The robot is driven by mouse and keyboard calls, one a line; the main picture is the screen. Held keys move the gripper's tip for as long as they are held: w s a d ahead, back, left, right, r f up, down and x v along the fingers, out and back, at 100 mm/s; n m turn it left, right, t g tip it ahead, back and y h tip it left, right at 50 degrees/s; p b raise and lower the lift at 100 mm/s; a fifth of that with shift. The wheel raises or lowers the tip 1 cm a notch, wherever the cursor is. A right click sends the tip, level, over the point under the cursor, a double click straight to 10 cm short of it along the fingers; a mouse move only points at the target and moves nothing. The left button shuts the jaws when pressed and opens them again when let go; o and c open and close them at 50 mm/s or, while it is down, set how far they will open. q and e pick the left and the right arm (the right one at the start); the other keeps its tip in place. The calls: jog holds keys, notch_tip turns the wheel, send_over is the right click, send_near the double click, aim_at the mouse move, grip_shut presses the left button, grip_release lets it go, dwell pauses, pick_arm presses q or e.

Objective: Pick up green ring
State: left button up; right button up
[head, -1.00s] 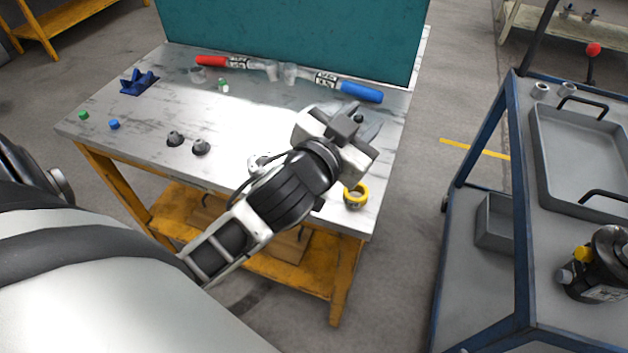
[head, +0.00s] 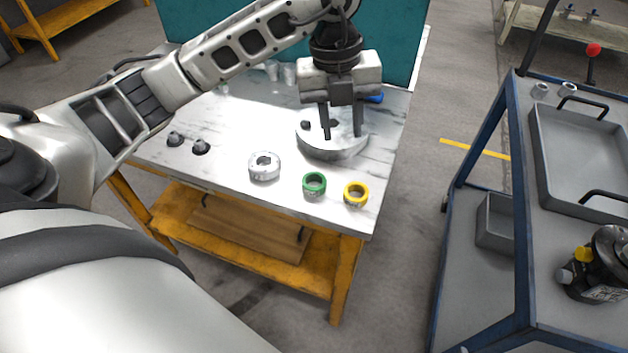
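The green ring (head: 305,189) lies flat near the front edge of the table, between a yellow ring (head: 346,198) on its right and a silver ring (head: 264,174) on its left. My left gripper (head: 342,136) points down behind the green ring, further back on the table. Its two fingers are apart with nothing between them, in front of or over a round grey metal part (head: 330,152). I cannot tell whether the fingertips touch that part. My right gripper is not in view.
Two small dark cone-like parts (head: 201,147) sit left on the table (head: 228,157). My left arm hides the table's back left. A teal panel (head: 396,40) stands behind. A blue cart (head: 520,200) with a grey tray (head: 570,180) stands to the right, across a floor gap.

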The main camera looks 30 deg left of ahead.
pick_arm(q)
jog(key=a+n+y, duration=0.1)
jog(key=a+y, duration=0.1)
jog(key=a, duration=0.1)
send_over(324, 180)
notch_tip(324, 180, down, 9)
jog(key=shift+a+f, duration=0.1)
jog(key=shift+a, duration=0.05)
jog(key=shift+f+p, duration=0.4)
jog(key=shift+f, duration=2.6)
grip_shut()
